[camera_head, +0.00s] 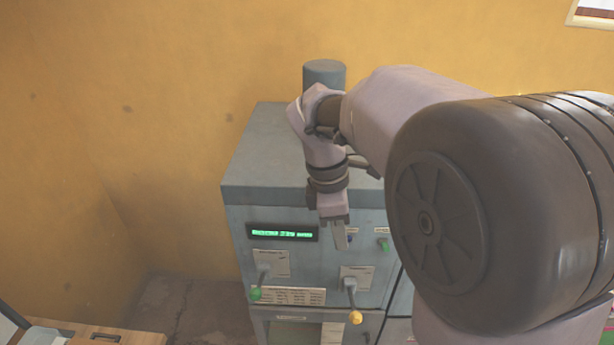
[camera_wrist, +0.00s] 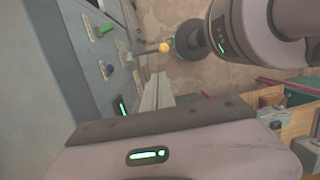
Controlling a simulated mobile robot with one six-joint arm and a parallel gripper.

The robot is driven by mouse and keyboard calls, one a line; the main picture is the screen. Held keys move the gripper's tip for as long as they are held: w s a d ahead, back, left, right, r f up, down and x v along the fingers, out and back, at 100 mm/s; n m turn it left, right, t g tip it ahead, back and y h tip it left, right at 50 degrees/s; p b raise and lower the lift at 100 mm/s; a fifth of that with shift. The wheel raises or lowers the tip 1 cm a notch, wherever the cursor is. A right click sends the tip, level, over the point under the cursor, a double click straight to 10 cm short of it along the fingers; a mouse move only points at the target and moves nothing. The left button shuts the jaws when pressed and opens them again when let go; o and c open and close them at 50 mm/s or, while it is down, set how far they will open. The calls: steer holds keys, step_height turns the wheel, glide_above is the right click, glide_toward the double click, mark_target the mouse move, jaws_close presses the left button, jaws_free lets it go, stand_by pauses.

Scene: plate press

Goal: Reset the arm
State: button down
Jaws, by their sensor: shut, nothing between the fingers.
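My gripper (camera_head: 340,236) hangs in front of the upper front face of the grey press machine (camera_head: 262,150), fingers pointing down. The fingers are shut and empty; they also show in the wrist view (camera_wrist: 158,92). In the head view they are near a blue button (camera_head: 350,238) and to the left of a green switch (camera_head: 383,244). A lever with a yellow knob (camera_head: 355,317) is below the fingers, and a lever with a green knob (camera_head: 255,293) is to the left. I cannot tell whether the fingertips touch the panel.
A lit green display (camera_head: 282,232) is on the panel, left of my gripper. A grey cylinder (camera_head: 324,75) stands on the machine top behind my wrist. A wooden surface (camera_head: 100,334) is at the lower left. Bare floor (camera_head: 190,310) lies left of the machine. My arm hides the right side.

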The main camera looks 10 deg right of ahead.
steer(key=s+a+f+m+t+y+b, duration=0.2)
steer(key=s+a+f+m+t+b, duration=0.1)
steer(key=s+f+m+b, duration=0.4)
steer(key=s+a+f+m+t+y+b, duration=0.2)
steer(key=s+a+f+m+t+b, duration=0.2)
steer(key=s+f+m+b, duration=0.4)
step_height(320, 180, down, 4)
steer(key=m+b, duration=0.4)
steer(key=b, duration=0.3)
steer(key=shift+b, duration=0.3)
steer(key=shift+s, duration=0.1)
stand_by(1.0)
